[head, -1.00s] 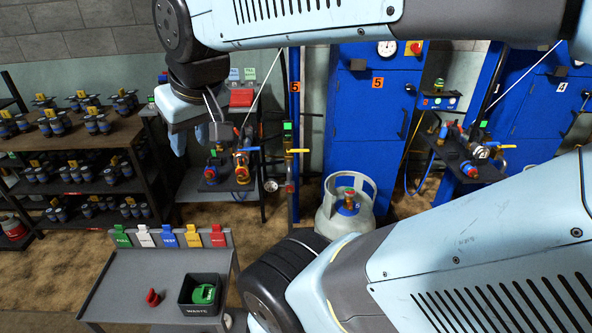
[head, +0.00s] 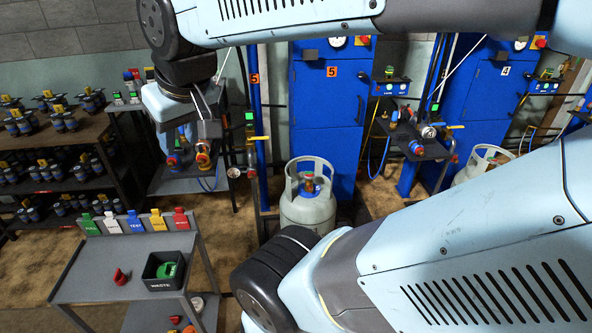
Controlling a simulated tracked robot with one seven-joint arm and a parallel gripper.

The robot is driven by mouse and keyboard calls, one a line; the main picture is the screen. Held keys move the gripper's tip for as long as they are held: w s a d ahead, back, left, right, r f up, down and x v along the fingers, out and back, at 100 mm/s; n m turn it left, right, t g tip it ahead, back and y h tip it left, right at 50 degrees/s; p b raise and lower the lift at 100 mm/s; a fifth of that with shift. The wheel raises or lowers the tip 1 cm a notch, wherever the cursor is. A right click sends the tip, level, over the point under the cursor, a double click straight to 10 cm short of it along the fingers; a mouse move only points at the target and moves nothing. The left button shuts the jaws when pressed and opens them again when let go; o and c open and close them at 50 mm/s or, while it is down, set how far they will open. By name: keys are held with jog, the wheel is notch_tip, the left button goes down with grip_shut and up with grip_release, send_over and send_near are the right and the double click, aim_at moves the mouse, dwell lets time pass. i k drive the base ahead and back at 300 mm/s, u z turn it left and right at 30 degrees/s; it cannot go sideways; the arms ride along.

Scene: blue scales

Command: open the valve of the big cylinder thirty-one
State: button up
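A big grey-white cylinder (head: 307,209) with a collar handle stands upright on the floor before the blue cabinet marked 5. Its valve (head: 309,184) shows brass with a red top inside the collar. A second similar cylinder (head: 474,173) stands at the right, partly hidden by my arm. I can read no number on either, so I cannot tell which is thirty-one. My gripper (head: 207,130) hangs pointing down at upper left, apart from both cylinders. It appears empty, but its finger gap is unclear.
A grey cart (head: 100,270) with coloured tags, a red item and a black WASTE bin (head: 168,283) stands at front left. Shelves (head: 60,165) of small blue-grey cylinders are behind it. Scale posts with hoses and fittings flank the blue cabinets (head: 328,110).

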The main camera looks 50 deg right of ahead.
aim_at(308, 175)
jog(key=u, duration=0.05)
jog(key=i, duration=0.15)
jog(key=z, duration=2.9)
jog(key=k, duration=0.5)
jog(key=u, duration=1.05)
jog(key=i, duration=0.65)
jog(key=z, duration=0.05)
jog(key=k, duration=0.35)
